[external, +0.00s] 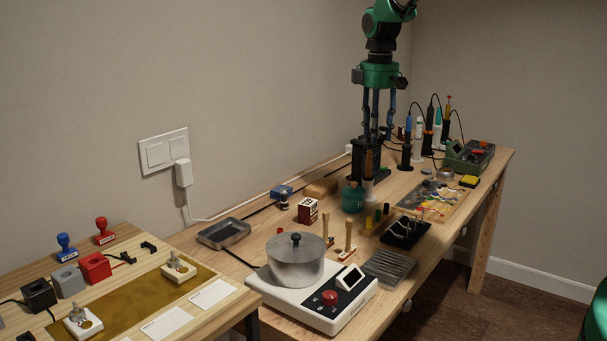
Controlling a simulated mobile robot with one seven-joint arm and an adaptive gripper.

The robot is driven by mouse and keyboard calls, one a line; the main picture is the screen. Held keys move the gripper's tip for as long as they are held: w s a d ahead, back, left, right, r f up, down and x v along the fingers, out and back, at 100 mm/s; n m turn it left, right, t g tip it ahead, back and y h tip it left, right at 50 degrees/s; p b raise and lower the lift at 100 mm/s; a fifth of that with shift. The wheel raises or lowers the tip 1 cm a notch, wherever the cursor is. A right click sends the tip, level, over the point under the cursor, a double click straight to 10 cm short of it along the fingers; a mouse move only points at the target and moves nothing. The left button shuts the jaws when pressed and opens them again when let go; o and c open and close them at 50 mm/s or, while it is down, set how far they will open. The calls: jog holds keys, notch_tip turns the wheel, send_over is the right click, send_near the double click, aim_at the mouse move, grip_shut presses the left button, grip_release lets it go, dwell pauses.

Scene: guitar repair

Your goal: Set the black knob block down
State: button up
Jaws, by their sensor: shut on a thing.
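My gripper (374,142) points straight down over the far half of the long wooden workbench, near the wall. Its long dark fingers are shut on the black knob block. The block is small and dark among the fingertips and the tool stands, so its outline is hard to make out. I cannot tell whether it touches the bench top.
A teal bottle (353,197) stands close in front of the gripper. Tools in black stands (406,155) are to its right. A pot (295,262) sits on a white hotplate (315,311) at the near end. A wooden block (321,188) lies left of the gripper.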

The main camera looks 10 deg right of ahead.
jog(key=w+d+m, duration=0.2)
jog(key=w+d, duration=0.1)
jog(key=d, duration=0.6)
jog(key=w+d+m, duration=0.2)
jog(key=w+d, duration=0.1)
jog(key=d, duration=0.6)
jog(key=f, duration=1.6)
jog(key=shift+a+f, duration=0.1)
jog(key=shift+a, duration=0.1)
jog(key=b, duration=0.2)
send_over(399, 180)
jog(key=s, duration=0.2)
jog(key=shift+w+f, duration=0.2)
jog(key=shift+f, duration=0.6)
jog(key=shift+w, duration=0.65)
jog(key=shift+f+b, duration=0.4)
jog(key=shift+f, duration=1.3)
